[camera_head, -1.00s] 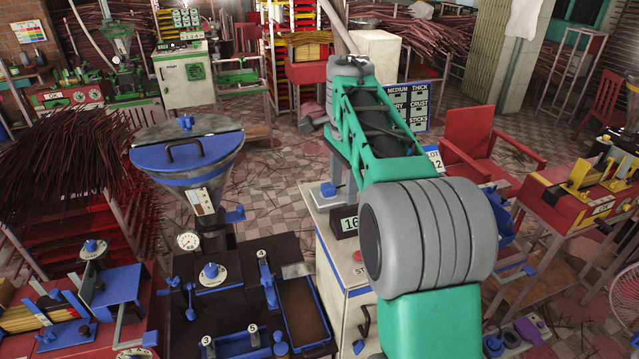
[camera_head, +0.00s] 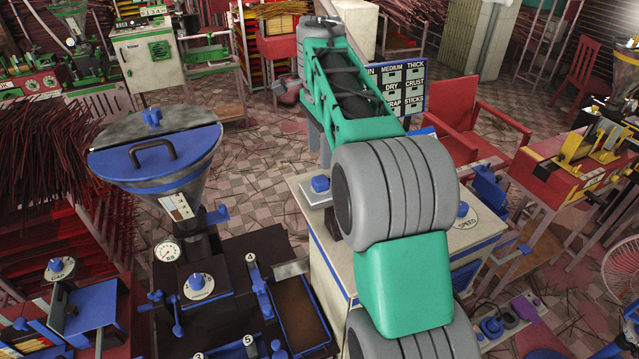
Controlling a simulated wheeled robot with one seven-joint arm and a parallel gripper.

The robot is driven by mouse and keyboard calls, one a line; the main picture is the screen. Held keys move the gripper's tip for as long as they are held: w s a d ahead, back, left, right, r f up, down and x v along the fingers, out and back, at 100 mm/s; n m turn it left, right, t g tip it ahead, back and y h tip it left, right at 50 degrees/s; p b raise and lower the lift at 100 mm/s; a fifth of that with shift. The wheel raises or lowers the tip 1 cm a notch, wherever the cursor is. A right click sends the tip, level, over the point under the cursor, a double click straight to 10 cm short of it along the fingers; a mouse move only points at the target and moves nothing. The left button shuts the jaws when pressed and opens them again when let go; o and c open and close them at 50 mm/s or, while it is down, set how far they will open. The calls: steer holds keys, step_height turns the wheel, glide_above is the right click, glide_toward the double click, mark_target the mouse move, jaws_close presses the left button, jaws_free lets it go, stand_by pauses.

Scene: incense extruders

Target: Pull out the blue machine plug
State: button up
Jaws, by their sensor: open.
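A power strip (camera_head: 541,312) lies on the floor at the lower right, beside the pale-topped blue machine. A dark blue plug (camera_head: 491,327) sits upright at its near-left part, and a purple plug (camera_head: 526,306) stands farther along it. My green and grey arm covers the middle of the view. Its far end bends down behind the machine tops.
A pale machine top (camera_head: 297,197) with a blue knob (camera_head: 320,184) lies under my arm. A large funnel (camera_head: 160,150) stands left. A red chair (camera_head: 490,135) and red-yellow machine (camera_head: 560,180) are right, and a fan (camera_head: 622,262) at the right edge. Tiled floor shows between them.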

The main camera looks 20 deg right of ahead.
mark_target(320, 179)
step_height(320, 179, down, 9)
steer(key=b, duration=0.8)
steer(key=shift+r, duration=0.2)
stand_by(0.3)
jaws_close()
stand_by(0.5)
steer(key=shift+r, duration=0.1)
steer(key=shift+r+p, duration=3)
steer(key=shift+p, duration=0.1)
